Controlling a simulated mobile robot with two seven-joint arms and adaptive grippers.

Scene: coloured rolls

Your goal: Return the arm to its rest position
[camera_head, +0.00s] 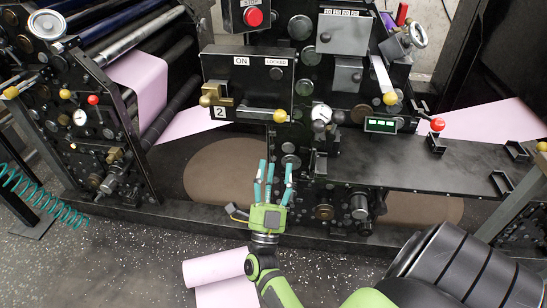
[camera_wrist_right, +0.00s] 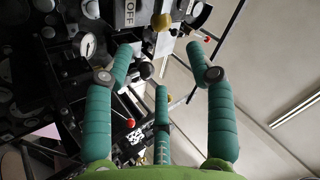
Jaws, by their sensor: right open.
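My right gripper (camera_head: 273,174) is green with teal fingers. It stands upright in front of the lower middle of a black machine (camera_head: 400,160), fingers pointing up. Its fingers are spread with nothing between them; the right wrist view (camera_wrist_right: 160,72) also shows them apart and empty. My right arm comes up from the bottom of the head view. A pink roll (camera_head: 215,268) lies on the floor just left of this arm, with a sheet of it hanging loose. My left gripper is out of view.
A control panel (camera_head: 247,84) with a brass handle sits above the gripper. A red stop button (camera_head: 253,17) is at the top. A red-knobbed lever (camera_head: 437,125) is at the right. Dark speckled floor (camera_head: 130,270) is open at the lower left, beside a teal coiled hose (camera_head: 45,199).

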